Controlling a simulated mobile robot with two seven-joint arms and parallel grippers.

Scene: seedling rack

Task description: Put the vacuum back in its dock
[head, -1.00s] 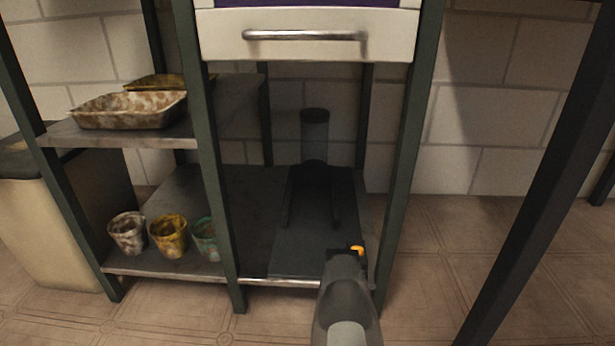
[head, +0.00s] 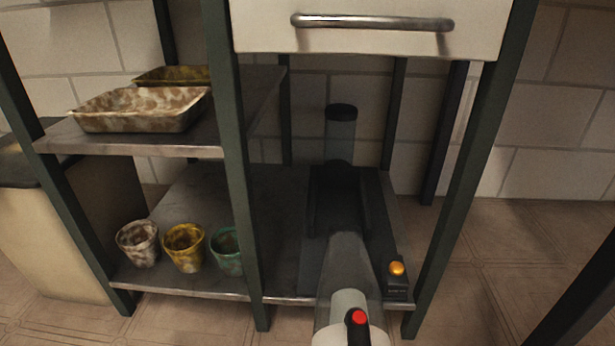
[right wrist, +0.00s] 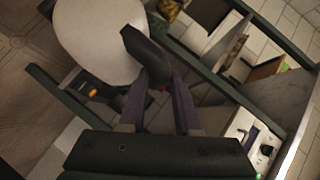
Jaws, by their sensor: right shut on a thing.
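The vacuum (head: 349,300) has a grey tapered nose, a pale body and a red button. In the head view it comes in from the bottom, its nose over the front of the dock; I cannot tell whether they touch. The dock (head: 367,205) is a dark cradle on the lower shelf, with an upright cylinder (head: 341,130) behind it. In the right wrist view my right gripper (right wrist: 158,92) is shut on the vacuum's black handle (right wrist: 146,50), beside the pale body (right wrist: 95,35). My left gripper is not in view.
A small black box with an orange knob (head: 397,269) sits right of the dock. Green rack posts (head: 240,180) flank the bay, and a drawer (head: 370,35) hangs above. Several pots (head: 183,248) stand left on the lower shelf (head: 185,280); trays (head: 140,110) lie above.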

